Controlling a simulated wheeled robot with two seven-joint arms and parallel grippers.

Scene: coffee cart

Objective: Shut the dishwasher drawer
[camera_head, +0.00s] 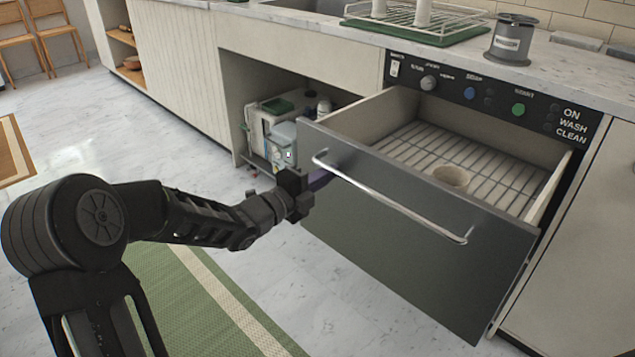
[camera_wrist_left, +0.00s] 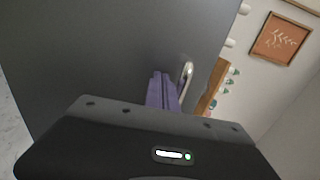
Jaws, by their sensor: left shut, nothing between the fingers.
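The dishwasher drawer (camera_head: 400,235) is pulled well out, with a dark grey front and a long silver bar handle (camera_head: 390,198). Inside is a wire rack (camera_head: 480,170) with one beige cup (camera_head: 452,177) on it. My left gripper (camera_head: 320,180) is shut and empty at the left end of the drawer front, close to the handle's left end. In the left wrist view its purple fingers (camera_wrist_left: 162,92) are together beside the handle (camera_wrist_left: 186,78), in front of the grey drawer front (camera_wrist_left: 110,55). I cannot tell whether they touch it. My right gripper is not in view.
The control panel (camera_head: 500,95) and counter (camera_head: 570,75) are above the drawer. A dish rack on a green mat (camera_head: 420,30) and a metal canister (camera_head: 511,40) stand on the counter. An open cabinet with machine parts (camera_head: 270,130) is left. A green rug (camera_head: 195,300) lies on the floor.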

